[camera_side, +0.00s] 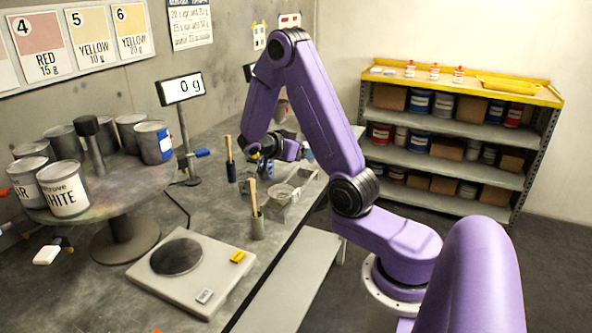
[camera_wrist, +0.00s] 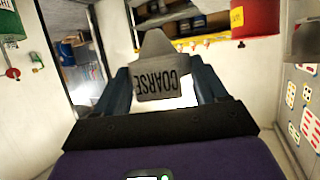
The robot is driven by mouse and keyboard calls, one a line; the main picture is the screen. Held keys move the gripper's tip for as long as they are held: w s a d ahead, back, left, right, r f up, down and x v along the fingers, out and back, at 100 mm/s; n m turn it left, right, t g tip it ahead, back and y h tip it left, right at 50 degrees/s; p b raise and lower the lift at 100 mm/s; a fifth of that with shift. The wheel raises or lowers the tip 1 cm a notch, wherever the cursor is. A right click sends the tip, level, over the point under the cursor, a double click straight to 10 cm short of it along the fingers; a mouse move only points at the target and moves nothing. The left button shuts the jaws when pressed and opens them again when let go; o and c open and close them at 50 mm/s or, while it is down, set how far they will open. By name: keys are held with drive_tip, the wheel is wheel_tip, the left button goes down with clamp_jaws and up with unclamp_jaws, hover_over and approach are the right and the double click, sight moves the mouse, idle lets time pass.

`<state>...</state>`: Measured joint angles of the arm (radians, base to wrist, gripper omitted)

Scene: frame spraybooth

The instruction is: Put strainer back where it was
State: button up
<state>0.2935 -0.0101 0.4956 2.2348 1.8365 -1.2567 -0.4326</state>
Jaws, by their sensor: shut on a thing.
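My gripper (camera_wrist: 163,88) is shut on a grey tab (camera_wrist: 160,55) in the wrist view.
Brush holders with wooden-handled brushes (camera_side: 253,197) stand nearby. A scale (camera_side: 190,270) lies in front, its display (camera_side: 183,88) reading 0 g. Paint cans (camera_side: 65,190) crowd a round stand on the left.

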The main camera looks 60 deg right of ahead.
drive_tip(key=shift+w+d+f, duration=0.6)
drive_tip(key=shift+w+f, duration=0.15)
drive_tip(key=shift+f, duration=0.8)
drive_tip(key=shift+w+d+f, duration=0.65)
drive_tip(key=shift+w+f, duration=0.05)
drive_tip(key=shift+f, duration=0.85)
drive_tip(key=shift+w+d+f, duration=0.6)
drive_tip(key=shift+w+f, duration=0.15)
drive_tip(key=shift+f, duration=0.8)
drive_tip(key=shift+f, duration=0.6)
drive_tip(key=o, duration=1)
drive_tip(key=shift+o, duration=0.2)
drive_tip(key=shift+r, duration=0.55)
drive_tip(key=v, duration=1.2)
